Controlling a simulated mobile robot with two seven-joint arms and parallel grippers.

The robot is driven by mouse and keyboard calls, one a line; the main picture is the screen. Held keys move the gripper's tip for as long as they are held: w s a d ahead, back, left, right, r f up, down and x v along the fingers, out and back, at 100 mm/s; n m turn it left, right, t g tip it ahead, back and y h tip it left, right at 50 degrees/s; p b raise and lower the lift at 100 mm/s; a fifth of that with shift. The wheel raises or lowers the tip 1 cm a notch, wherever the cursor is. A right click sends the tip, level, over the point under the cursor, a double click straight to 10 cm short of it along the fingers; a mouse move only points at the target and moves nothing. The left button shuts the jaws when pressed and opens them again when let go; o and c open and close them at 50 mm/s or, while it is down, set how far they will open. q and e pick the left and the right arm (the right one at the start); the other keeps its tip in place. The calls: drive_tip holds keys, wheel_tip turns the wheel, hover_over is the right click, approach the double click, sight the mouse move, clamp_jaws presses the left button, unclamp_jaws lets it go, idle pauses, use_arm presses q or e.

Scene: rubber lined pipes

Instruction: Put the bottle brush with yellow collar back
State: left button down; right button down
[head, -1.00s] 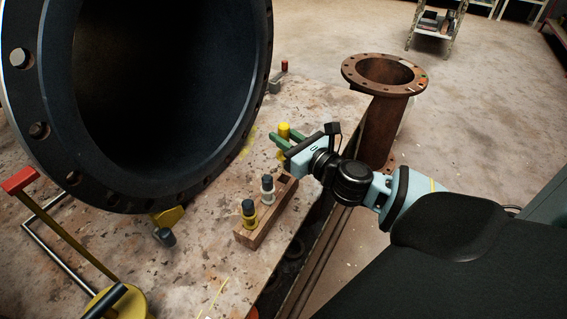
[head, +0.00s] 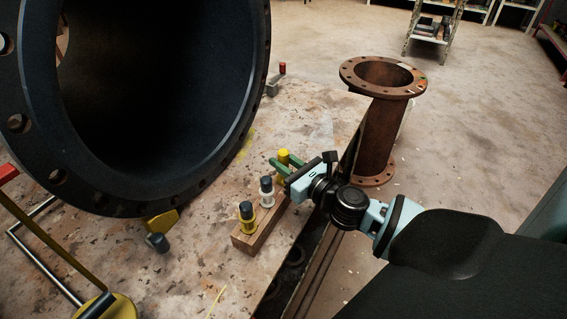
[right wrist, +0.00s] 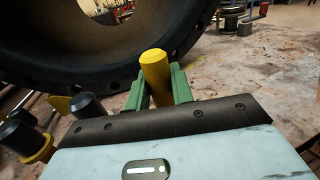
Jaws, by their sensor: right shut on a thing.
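My right gripper (head: 280,167) is shut on a yellow-handled piece (head: 283,155), upright between its green fingers. The piece also shows in the right wrist view (right wrist: 155,72). It is at the far end of a wooden block (head: 250,241). My gripper hides its lower part, so I cannot tell if it is seated in the block. A dark-handled piece with a yellow collar (head: 247,219) stands upright at the block's near end and shows at the left of the right wrist view (right wrist: 30,140). My left gripper is not in view.
A dark-handled piece with a white collar (head: 267,192) stands in the middle of the block. A large black flanged pipe (head: 218,165) looms at the left. A rusty flanged pipe (head: 376,140) stands beyond my arm. Bare worn surface (head: 200,255) lies left of the block.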

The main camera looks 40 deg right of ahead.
drive_tip(key=shift+f, duration=0.1)
drive_tip(key=c, duration=1.3)
unclamp_jaws()
drive_tip(key=shift+o, duration=0.5)
drive_tip(key=shift+s, duration=0.1)
drive_tip(key=s+d, duration=0.1)
drive_tip(key=s, duration=1)
drive_tip(key=shift+s+r, duration=0.2)
drive_tip(key=shift+s, duration=0.2)
